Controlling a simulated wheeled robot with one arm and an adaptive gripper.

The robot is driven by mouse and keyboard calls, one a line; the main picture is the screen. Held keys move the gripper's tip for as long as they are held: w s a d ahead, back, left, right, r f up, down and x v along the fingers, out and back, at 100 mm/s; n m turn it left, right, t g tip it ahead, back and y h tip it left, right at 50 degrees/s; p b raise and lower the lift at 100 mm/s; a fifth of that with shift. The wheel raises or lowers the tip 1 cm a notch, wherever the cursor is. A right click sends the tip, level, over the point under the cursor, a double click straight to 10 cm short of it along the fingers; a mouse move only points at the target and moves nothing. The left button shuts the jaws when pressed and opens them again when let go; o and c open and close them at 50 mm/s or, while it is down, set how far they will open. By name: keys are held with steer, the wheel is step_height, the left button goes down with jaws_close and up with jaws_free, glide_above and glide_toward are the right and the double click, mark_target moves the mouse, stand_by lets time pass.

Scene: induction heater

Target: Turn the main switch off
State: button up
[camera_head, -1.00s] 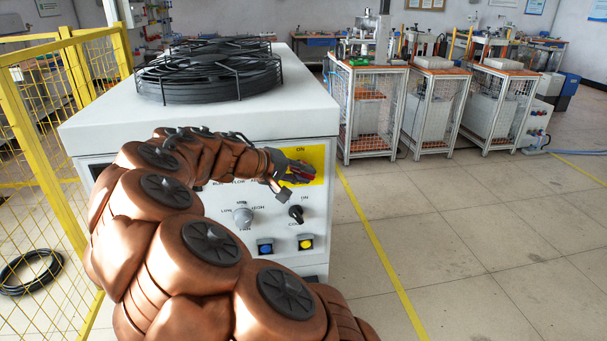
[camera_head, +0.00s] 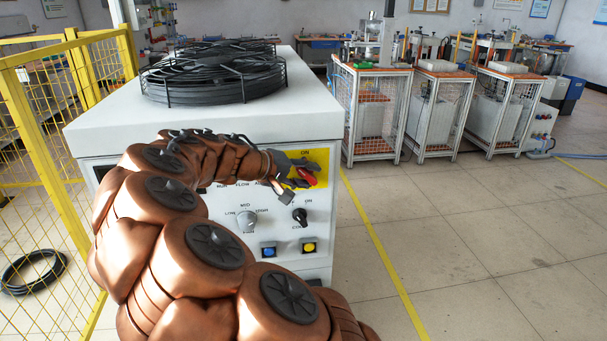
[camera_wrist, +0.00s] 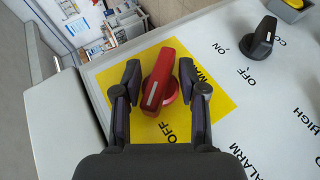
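The main switch is a red rotary handle (camera_wrist: 160,82) on a yellow plate (camera_wrist: 108,78). In the wrist view it sits slightly tilted, with a white mark on its lower part near the printed word OFF. My gripper (camera_wrist: 160,70) is open, with one dark finger on each side of the handle and visible gaps between. In the head view the red handle (camera_head: 306,176) shows at my gripper (camera_head: 300,173), on the upper right of the white heater's front panel (camera_head: 320,215). The rest of the plate is partly hidden by my gripper.
Below the switch are a grey knob (camera_head: 247,221), a black knob (camera_head: 300,217), a blue button (camera_head: 268,250) and a yellow button (camera_head: 309,247). A black fan grille (camera_head: 213,75) is on top.

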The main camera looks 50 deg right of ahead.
steer(key=shift+a, duration=0.1)
steer(key=v, duration=1.2)
